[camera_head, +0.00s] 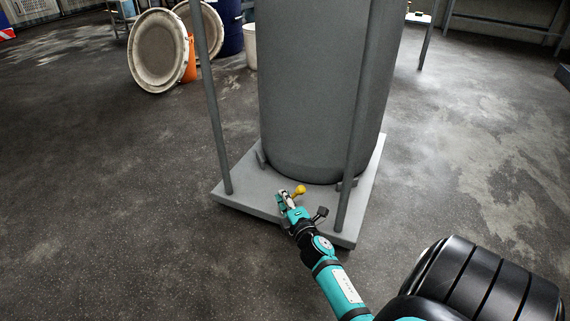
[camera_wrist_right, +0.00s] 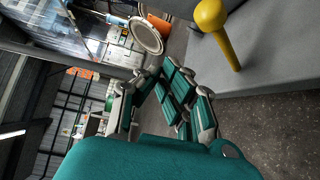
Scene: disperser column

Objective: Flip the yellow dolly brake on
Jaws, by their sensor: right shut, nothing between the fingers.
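The yellow dolly brake (camera_head: 299,190) is a small yellow knob on a stalk at the front of the grey dolly (camera_head: 240,190). In the right wrist view the brake's ball and tapering stalk (camera_wrist_right: 212,22) show at the upper right, against the dolly's grey deck (camera_wrist_right: 270,60). My right gripper (camera_head: 284,196) is shut and empty, just left of the knob in the head view. In the wrist view its fingers (camera_wrist_right: 165,85) are beside the brake, with a gap between them and the stalk. My left gripper is not in view.
A large grey cylinder (camera_head: 315,90) stands on the dolly between upright posts (camera_head: 212,100). Round lids (camera_head: 158,50), an orange container (camera_head: 189,62) and a blue drum (camera_head: 230,28) stand at the back left. The floor around the dolly is clear.

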